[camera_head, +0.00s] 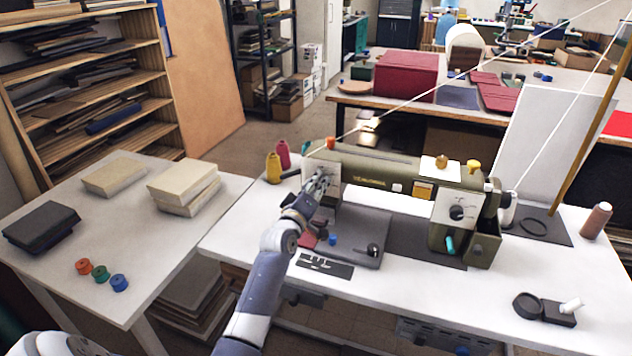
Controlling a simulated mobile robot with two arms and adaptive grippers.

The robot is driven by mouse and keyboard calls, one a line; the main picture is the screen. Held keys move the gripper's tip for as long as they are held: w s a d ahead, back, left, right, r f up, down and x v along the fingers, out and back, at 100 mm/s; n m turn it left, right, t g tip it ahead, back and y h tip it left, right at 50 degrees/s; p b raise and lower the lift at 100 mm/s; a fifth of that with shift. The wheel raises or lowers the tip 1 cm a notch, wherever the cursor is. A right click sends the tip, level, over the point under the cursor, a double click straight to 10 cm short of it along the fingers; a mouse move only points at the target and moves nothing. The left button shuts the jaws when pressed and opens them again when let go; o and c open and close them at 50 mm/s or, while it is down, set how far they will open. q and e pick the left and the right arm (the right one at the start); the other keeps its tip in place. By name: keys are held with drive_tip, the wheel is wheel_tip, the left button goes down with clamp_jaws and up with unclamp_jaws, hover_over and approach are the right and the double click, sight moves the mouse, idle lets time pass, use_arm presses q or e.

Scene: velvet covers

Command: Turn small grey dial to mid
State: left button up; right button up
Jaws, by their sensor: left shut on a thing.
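An olive-green sewing machine (375,168) stands on the white table. My left gripper (324,181) is at the pale plate (333,168) on the machine's left end, its fingers closed there. It is shut on what appears to be the small grey dial, which the fingers hide, so its pointer and setting cannot be read. Another plate on the machine's right end carries a dark round dial (457,212), with a teal lever (450,245) below it. My right gripper is not in view.
Yellow (273,168) and crimson (283,155) thread cones stand just left of the machine. A grey sewing bed (355,228) and a slotted dark plate (325,265) lie below my gripper. The white table's front right (440,300) is mostly clear. A black holder (545,309) sits farther right.

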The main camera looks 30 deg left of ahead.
use_arm(q)
drive_tip(key=shift+n+p, duration=0.3)
drive_tip(key=shift+n, duration=0.9)
drive_tip(key=o, duration=1.1)
drive_tip(key=v, duration=1.2)
